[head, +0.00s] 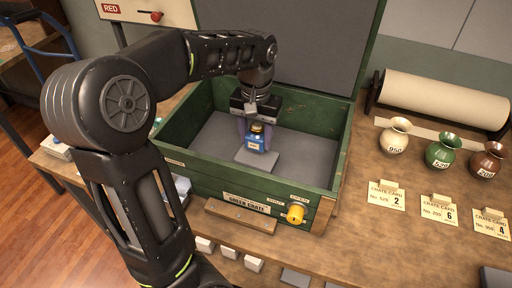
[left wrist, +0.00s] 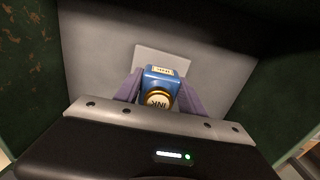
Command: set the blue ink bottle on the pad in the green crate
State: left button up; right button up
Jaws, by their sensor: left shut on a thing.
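The blue ink bottle (head: 253,143) is upright inside the green crate (head: 190,166). My left gripper (head: 256,130) reaches down into the crate and is shut on the bottle, a purple finger on each side. The light grey pad (head: 257,161) lies on the crate floor under and around the bottle; it also shows in the left wrist view (left wrist: 160,59). I cannot tell whether the bottle's base touches the pad. My right gripper is not in view.
The crate's lid (head: 280,45) stands open at the back. A yellow knob (head: 296,213) is on its front. Right of it are a cream vase (head: 394,137), a green vase (head: 443,151), a brown vase (head: 487,160), several cards and a paper roll (head: 440,99).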

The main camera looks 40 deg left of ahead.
aim_at(256, 148)
pick_arm(q)
jog(key=shift+f, duration=0.2)
jog(key=shift+f, duration=1.75)
jog(key=shift+f, duration=0.2)
jog(key=o, duration=1.5)
jog(key=shift+c, duration=0.2)
jog(key=shift+r, duration=0.15)
notch_tip(256, 148, up, 12)
jog(key=shift+r+p, duration=0.1)
jog(key=shift+p, duration=0.25)
